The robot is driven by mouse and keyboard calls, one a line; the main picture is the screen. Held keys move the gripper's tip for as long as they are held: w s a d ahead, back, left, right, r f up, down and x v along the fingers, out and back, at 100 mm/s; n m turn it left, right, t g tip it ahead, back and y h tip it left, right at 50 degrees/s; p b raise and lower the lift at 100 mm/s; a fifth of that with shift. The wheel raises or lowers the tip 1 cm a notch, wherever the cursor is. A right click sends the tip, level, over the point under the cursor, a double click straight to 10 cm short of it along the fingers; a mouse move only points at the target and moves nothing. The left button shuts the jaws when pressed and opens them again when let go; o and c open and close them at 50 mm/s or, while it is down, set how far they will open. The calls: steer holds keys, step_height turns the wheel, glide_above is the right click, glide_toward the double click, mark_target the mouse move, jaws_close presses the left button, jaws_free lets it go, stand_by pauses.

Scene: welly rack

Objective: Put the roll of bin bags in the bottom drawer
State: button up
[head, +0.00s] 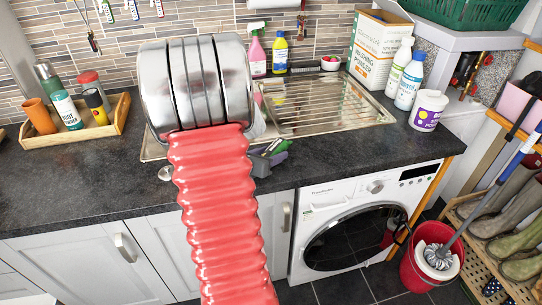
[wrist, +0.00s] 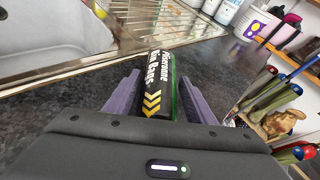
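The roll of bin bags (wrist: 160,85), black with a green edge, white lettering and yellow chevrons, lies between the purple fingers of my gripper (wrist: 160,82) in the wrist view. The fingers are spread on either side of it, with a narrow gap showing on the left. The roll's far end reaches past the fingertips, over the dark worktop. In the head view my gripper (head: 268,160) is low at the worktop's front, before the sink, partly hidden by my arm. Pale cabinet fronts (head: 75,262) show below the worktop; I cannot tell which is the bottom drawer.
A sink with a steel drainer (head: 320,108) lies behind my gripper. A washing machine (head: 365,215) stands below right, with a red mop bucket (head: 425,262) beside it. A wooden tray (head: 85,135) of bottles is at left.

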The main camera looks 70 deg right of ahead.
steer(key=shift+o, duration=0.8)
steer(key=shift+r, duration=0.1)
steer(key=shift+w+a+r, duration=0.1)
steer(key=shift+a+r, duration=0.05)
steer(key=v, duration=1.1)
steer(key=shift+w+a+r, duration=0.1)
steer(key=shift+a, duration=0.2)
steer(key=shift+w, duration=0.1)
